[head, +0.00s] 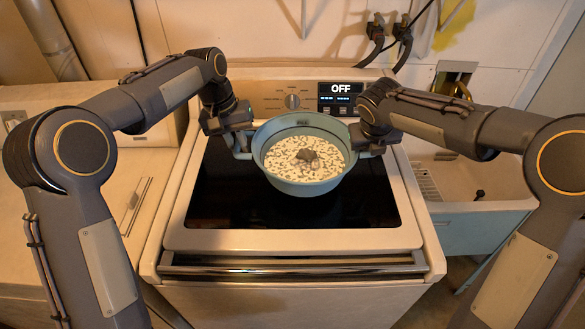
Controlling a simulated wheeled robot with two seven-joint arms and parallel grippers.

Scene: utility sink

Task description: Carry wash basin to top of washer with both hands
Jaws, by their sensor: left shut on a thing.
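The wash basin (303,186) is a round blue-grey tub with a handle on each side. Something pale and speckled with a dark lump in the middle shows inside it. The basin is over the dark glass top of the washer (290,240); I cannot tell whether it touches the top. My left gripper (243,148) is shut on the basin's left handle. My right gripper (368,148) is at the right handle, and its fingers are largely hidden by its own wrist, so its grip is unclear.
The washer's control panel (293,102) with a knob and a display reading OFF stands behind the basin. A utility sink (470,190) is at the right. Another pale appliance (90,190) stands at the left. Hoses and taps hang on the wall behind.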

